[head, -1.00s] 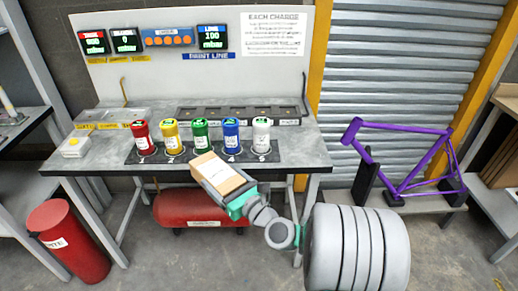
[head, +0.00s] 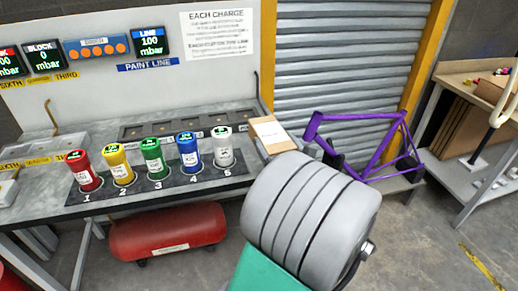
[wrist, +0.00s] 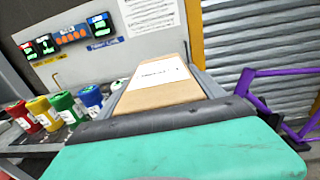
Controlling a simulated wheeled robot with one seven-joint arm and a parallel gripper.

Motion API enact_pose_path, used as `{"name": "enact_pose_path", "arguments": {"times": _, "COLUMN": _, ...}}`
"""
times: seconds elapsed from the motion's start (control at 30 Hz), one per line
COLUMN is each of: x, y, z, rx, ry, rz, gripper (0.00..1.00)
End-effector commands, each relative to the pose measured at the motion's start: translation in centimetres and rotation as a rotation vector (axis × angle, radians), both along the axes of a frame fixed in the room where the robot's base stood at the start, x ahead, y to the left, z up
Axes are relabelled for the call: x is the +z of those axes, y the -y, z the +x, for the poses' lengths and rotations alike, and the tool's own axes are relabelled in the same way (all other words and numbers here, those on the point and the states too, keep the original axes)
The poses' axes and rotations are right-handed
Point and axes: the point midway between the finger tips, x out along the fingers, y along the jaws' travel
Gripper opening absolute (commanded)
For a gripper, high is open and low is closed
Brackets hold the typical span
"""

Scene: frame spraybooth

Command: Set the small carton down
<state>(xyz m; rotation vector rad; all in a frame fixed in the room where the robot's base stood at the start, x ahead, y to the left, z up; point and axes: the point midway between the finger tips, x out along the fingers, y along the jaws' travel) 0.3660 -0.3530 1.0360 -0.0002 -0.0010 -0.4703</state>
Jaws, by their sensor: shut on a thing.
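The small carton (head: 270,132), brown with a white label, shows in the head view just right of the bench. In the wrist view the carton (wrist: 158,95) lies lengthwise between the jaws of my gripper (wrist: 160,82), which is shut on it. My own arm hides most of the gripper in the head view. The carton appears held up off any surface, beyond the bench's right end in the picture; its height cannot be told exactly.
Several coloured canisters (head: 152,158) stand in a numbered row on the grey bench (head: 215,185). A purple bike frame (head: 370,150) stands right of the carton. A shelf table (head: 450,85) is at far right. A red tank (head: 165,232) lies under the bench.

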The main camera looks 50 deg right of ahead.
Motion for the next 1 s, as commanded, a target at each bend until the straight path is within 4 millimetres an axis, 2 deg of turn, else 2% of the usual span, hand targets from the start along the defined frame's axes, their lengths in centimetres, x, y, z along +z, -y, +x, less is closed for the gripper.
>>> {"name": "enact_pose_path", "arguments": {"times": 0.03, "x": 0.2, "y": 1.1, "z": -1.4, "rx": -0.034, "ry": 0.001, "rz": -0.002, "gripper": 0.11}}
{"name": "enact_pose_path", "arguments": {"times": 0.07, "x": 0.2, "y": 1.4, "z": -1.9, "rx": -0.046, "ry": 0.001, "rz": -0.002, "gripper": 0.11}}
{"name": "enact_pose_path", "arguments": {"times": 0.17, "x": 0.1, "y": 2.3, "z": -2.2, "rx": -0.065, "ry": 0.001, "rz": 0.0, "gripper": 0.11}}
{"name": "enact_pose_path", "arguments": {"times": 0.27, "x": -0.8, "y": 3.0, "z": -0.3, "rx": -0.06, "ry": 0.001, "rz": 0.0, "gripper": 0.11}}
{"name": "enact_pose_path", "arguments": {"times": 0.5, "x": -3.7, "y": 5.8, "z": 5.9, "rx": -0.059, "ry": 0.001, "rz": 0.0, "gripper": 0.11}}
{"name": "enact_pose_path", "arguments": {"times": 0.6, "x": -6.4, "y": 6.7, "z": 7.4, "rx": -0.063, "ry": 0.0, "rz": 0.002, "gripper": 0.11}}
{"name": "enact_pose_path", "arguments": {"times": 0.73, "x": -8.4, "y": 7.6, "z": 9.0, "rx": -0.064, "ry": 0.0, "rz": -0.001, "gripper": 0.11}}
{"name": "enact_pose_path", "arguments": {"times": 0.87, "x": -9.3, "y": 8.0, "z": 9.7, "rx": -0.066, "ry": 0.002, "rz": -0.002, "gripper": 0.11}}
{"name": "enact_pose_path", "arguments": {"times": 1.0, "x": -11.8, "y": 8.1, "z": 9.9, "rx": -0.067, "ry": 0.0, "rz": 0.001, "gripper": 0.11}}
